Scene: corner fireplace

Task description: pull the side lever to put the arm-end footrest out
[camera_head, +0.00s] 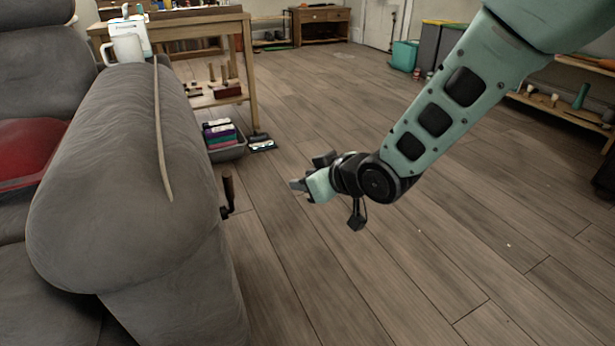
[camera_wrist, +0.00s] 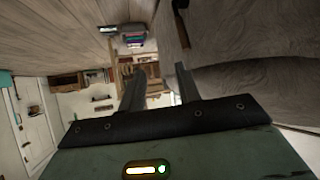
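The side lever (camera_head: 228,190) has a brown upright handle on a dark bracket, on the right side of the grey sofa arm (camera_head: 130,160). In the wrist view the lever (camera_wrist: 181,22) shows at the top, against the grey upholstery. My gripper (camera_head: 295,185) is in the air to the right of the lever, apart from it. In the wrist view my gripper (camera_wrist: 158,78) has its two fingers spread with nothing between them. I see no footrest standing out from the sofa.
A dark bin of coloured items (camera_head: 224,148) stands on the floor behind the lever, by a wooden table (camera_head: 185,20). The wooden floor (camera_head: 400,250) to the right is clear.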

